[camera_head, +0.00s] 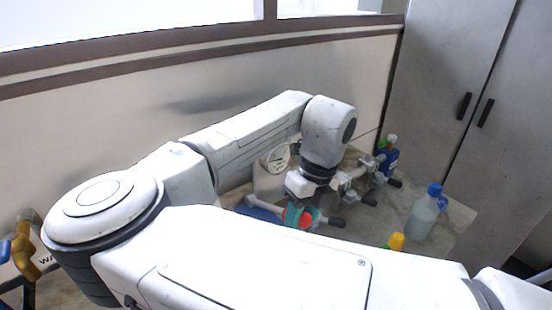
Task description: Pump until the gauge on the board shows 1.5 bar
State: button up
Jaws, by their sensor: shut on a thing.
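A blue piece (261,213) lies low to the left of the gripper, partly covered by my arm. I cannot tell how far the pump is pressed.
Metal pipework with dark handles (368,199) runs to the right of my gripper. A clear bottle with a blue cap (424,214) and a yellow-topped item (396,242) stand on the bench (453,222). A blue bottle (388,160) is behind. Grey cabinets close the right side.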

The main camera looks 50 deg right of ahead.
jog(key=shift+c, duration=1)
dwell(1.1)
jog(key=shift+o, duration=0.4)
notch_tip(320, 180, down, 11)
jog(key=s+b, duration=0.2)
jog(key=b, duration=0.3)
jog(key=shift+a+r+b, duration=0.2)
jog(key=shift+a+b, duration=0.1)
jog(key=shift+b, duration=0.05)
jog(key=r+p, duration=0.3)
jog(key=w+r+p, duration=0.1)
jog(key=r+p, duration=0.4)
jog(key=r, duration=0.2)
jog(key=shift+w+d+r+p, duration=0.1)
jog(key=shift+w+d+p, duration=0.2)
jog(key=shift+p, duration=0.1)
jog(key=shift+c, duration=0.3)
jog(key=shift+w+r, duration=0.15)
jog(key=shift+f, duration=0.25)
